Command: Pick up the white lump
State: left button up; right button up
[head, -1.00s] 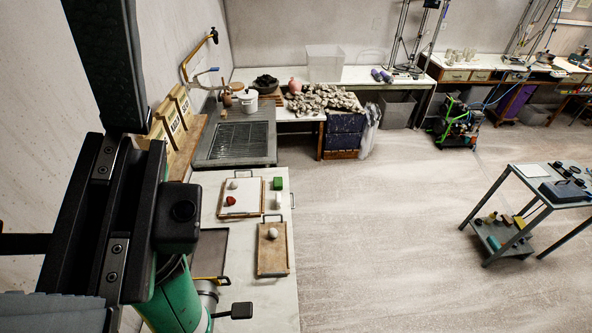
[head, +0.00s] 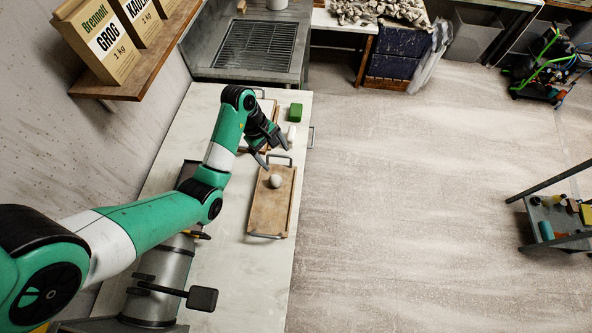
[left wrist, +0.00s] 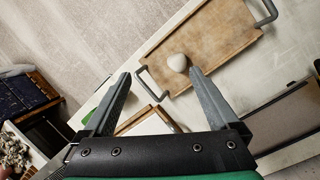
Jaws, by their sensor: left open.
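A whitish rounded lump (head: 275,181) sits on a brown wooden tray (head: 268,212) with grey handles, on the pale worktop. It also shows in the left wrist view (left wrist: 178,62), just beyond my fingertips and closer to the right-hand finger. My left gripper (head: 275,158) is open and empty, at the far end of this tray, with the lump a little nearer in the head view. In the left wrist view its two fingers (left wrist: 160,74) are spread wide. My left arm and gripper hide most of the white-topped tray behind. My right gripper is not in view.
A green block (head: 295,112) and a small white piece (head: 291,133) lie beyond the gripper. A sink with a grate (head: 255,50) is at the back. A shelf with paper bags (head: 108,42) is at the left. Open floor lies to the right.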

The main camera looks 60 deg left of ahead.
pick_arm(q)
jog(key=s+a+f+n+b, duration=0.1)
jog(key=s+a+f, duration=0.1)
jog(key=s+f, duration=0.15)
jog(key=b, duration=0.2)
send_over(274, 178)
jog(key=s+a, duration=0.1)
notch_tip(274, 178, down, 6)
jog(key=shift+r, duration=0.1)
jog(key=shift+w+f, duration=0.15)
jog(key=shift+f, duration=0.2)
jog(key=b+x, duration=0.1)
jog(key=x, duration=0.1)
jog(key=b+x, duration=0.1)
jog(key=x, duration=0.2)
jog(key=shift+s+d+f+b, duration=0.1)
jog(key=shift+s+b, duration=0.1)
jog(key=shift+b, duration=0.1)
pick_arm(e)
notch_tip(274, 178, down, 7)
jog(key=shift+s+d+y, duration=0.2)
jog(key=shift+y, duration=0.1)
pick_arm(q)
grip_shut()
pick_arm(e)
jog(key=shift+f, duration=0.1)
